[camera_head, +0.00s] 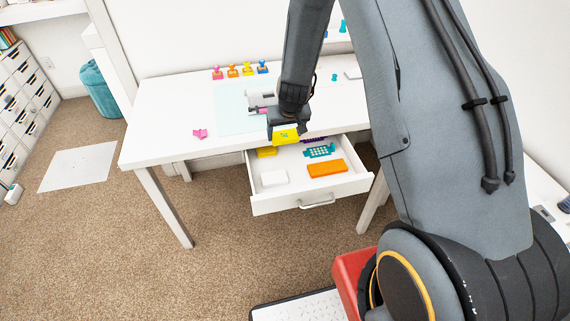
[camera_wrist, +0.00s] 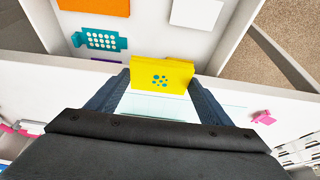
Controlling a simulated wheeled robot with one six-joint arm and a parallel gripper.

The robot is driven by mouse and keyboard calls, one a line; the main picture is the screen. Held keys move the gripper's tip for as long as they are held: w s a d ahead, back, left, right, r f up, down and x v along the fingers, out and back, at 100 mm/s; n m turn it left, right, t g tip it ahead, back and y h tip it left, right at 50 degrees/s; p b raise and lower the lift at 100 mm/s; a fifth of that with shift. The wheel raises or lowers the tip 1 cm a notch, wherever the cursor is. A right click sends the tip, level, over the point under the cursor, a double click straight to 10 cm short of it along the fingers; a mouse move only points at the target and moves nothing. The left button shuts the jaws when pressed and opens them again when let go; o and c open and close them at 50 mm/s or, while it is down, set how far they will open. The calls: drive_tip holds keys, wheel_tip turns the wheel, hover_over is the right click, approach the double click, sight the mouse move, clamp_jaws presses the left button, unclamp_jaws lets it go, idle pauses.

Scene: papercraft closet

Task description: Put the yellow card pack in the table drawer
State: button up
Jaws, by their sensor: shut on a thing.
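The yellow card pack (camera_head: 286,134) is held in my gripper (camera_head: 284,122), above the back part of the open table drawer (camera_head: 331,196). In the wrist view the yellow pack (camera_wrist: 161,75), with a cluster of teal dots, sits between both fingers of my gripper (camera_wrist: 158,84). The drawer (camera_wrist: 152,26) is pulled out from the white table (camera_head: 152,125). Inside it lie an orange block (camera_head: 327,168), a white block (camera_head: 275,178), a teal dotted item (camera_head: 319,151) and another yellow item (camera_head: 267,152). A purple item (camera_head: 315,139) is partly hidden at the back.
A pink piece (camera_head: 200,133) lies on the table left of the drawer. A pale cutting mat (camera_head: 232,112) and several colored stamps (camera_head: 232,71) are on the tabletop. A white sheet (camera_head: 78,167) lies on the carpet. The drawer's middle has bare floor.

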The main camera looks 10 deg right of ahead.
drive_tip(key=shift+f+b, duration=0.55)
drive_tip(key=shift+f, duration=0.1)
wheel_tip(320, 180, down, 6)
drive_tip(key=shift+f+b, duration=0.2)
drive_tip(key=shift+b, duration=0.9)
drive_tip(key=shift+f+p, duration=0.65)
drive_tip(key=shift+f, duration=2.25)
drive_tip(key=shift+f, duration=0.1)
drive_tip(key=o, duration=1.1)
drive_tip(key=shift+o, duration=0.2)
